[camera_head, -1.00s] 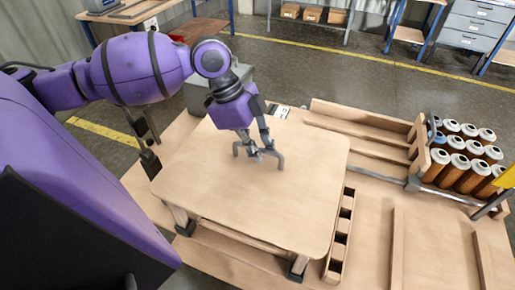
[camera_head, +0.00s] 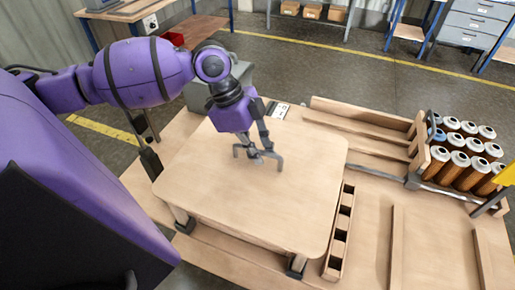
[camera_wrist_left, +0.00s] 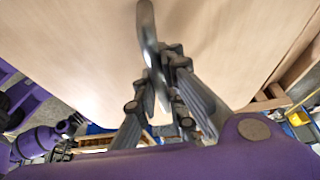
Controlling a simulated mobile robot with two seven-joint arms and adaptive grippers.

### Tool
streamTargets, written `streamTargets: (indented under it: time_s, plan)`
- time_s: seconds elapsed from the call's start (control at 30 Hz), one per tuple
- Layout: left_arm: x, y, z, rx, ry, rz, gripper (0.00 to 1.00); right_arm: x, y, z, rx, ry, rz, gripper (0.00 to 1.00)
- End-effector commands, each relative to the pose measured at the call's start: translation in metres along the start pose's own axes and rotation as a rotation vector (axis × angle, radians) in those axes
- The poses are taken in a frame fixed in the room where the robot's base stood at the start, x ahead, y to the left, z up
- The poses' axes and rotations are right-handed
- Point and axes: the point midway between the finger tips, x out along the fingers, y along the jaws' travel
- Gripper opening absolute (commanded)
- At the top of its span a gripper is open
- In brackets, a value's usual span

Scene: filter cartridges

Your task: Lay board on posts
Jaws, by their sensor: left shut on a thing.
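The board (camera_head: 250,195) is a wide, light wooden panel with rounded corners. It lies roughly level over short posts; one shows under its left front corner (camera_head: 182,218) and one under its front corner (camera_head: 297,264). The other supports are hidden under it. I cannot tell whether the board rests fully on the posts or hangs just above them. My left gripper (camera_head: 258,157) is over the middle of the board, shut on its grey handle, with the fingers close to the top face. The wrist view also shows the gripper (camera_wrist_left: 158,85) against the board (camera_wrist_left: 80,45). My right gripper is out of view.
A rack of brown filter cartridges with white tops (camera_head: 463,155) stands at the right. A slotted wooden strip (camera_head: 340,235) lies along the board's right side. Wooden rails (camera_head: 397,245) stand on the base at the front right. A grey box (camera_head: 200,95) is behind the board.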

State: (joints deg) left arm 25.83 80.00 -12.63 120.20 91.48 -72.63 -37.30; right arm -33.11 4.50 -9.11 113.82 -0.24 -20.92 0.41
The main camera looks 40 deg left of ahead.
Motion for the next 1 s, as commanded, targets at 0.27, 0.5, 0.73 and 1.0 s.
streamTargets:
  time_s: [0.27, 0.5, 0.73, 1.0]
  plan:
    - [0.005, -0.001, 0.002, 0.001, 0.002, -0.003, 0.00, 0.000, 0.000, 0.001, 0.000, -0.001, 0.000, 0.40]
    - [0.011, -0.001, 0.004, 0.001, 0.002, -0.003, 0.00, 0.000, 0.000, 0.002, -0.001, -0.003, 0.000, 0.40]
    - [0.013, -0.001, 0.005, 0.001, 0.002, -0.003, 0.26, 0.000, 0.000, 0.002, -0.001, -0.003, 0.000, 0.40]
    - [0.014, 0.000, 0.006, 0.000, 0.000, -0.001, 0.32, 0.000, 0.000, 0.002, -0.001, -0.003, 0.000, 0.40]
